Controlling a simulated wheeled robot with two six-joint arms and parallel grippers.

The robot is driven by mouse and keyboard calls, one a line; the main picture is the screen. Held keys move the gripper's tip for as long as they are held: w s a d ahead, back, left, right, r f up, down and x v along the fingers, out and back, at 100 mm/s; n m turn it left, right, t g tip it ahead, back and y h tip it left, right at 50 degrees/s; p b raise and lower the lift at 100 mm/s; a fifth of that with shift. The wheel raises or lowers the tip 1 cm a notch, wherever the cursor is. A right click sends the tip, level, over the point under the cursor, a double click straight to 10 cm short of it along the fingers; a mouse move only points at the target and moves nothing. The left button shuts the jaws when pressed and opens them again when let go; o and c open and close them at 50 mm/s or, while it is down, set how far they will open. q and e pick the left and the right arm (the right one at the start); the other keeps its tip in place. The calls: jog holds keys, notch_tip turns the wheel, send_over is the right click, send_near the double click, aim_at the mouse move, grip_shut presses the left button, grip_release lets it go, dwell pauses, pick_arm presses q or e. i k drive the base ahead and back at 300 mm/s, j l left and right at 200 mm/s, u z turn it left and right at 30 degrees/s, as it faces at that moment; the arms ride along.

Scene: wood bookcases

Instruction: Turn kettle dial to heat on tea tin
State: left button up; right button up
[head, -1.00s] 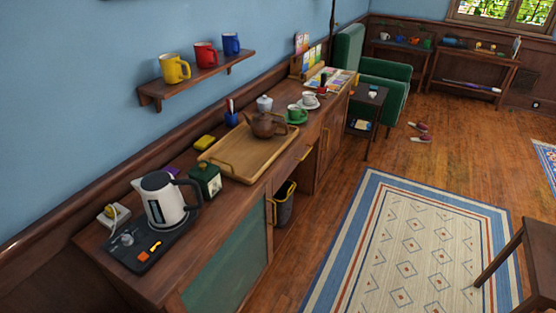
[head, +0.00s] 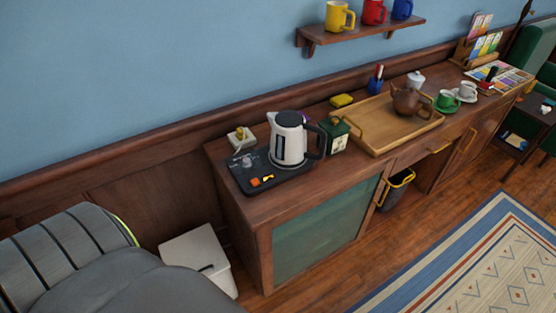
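The white and black kettle (head: 289,143) stands upright on a black base (head: 285,180) at the left end of the wooden cabinet top. A small silver dial (head: 247,161) sits on the base left of the kettle. Its setting is too small to read. An orange patch (head: 255,182) and a yellow mark lie on the base's front part. The dark green tea tin (head: 337,136) stands right of the kettle, with a pale label facing out. The label's content is too small to read. Neither of my grippers is in view.
A wooden tray (head: 380,128) with a brown teapot (head: 409,101) lies right of the tin. A white block with a yellow top (head: 241,138) sits behind the dial. A mug shelf (head: 365,31) hangs above. A pale box (head: 200,252) stands left of the cabinet.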

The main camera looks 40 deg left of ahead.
aim_at(247, 162)
jog(key=u, duration=0.4)
jog(key=k+j+u, duration=0.1)
jog(key=u, duration=0.35)
jog(key=j+u, duration=0.2)
jog(key=u, duration=0.2)
jog(key=k+l+z, duration=0.3)
jog(key=z, duration=0.2)
jog(key=l, duration=0.1)
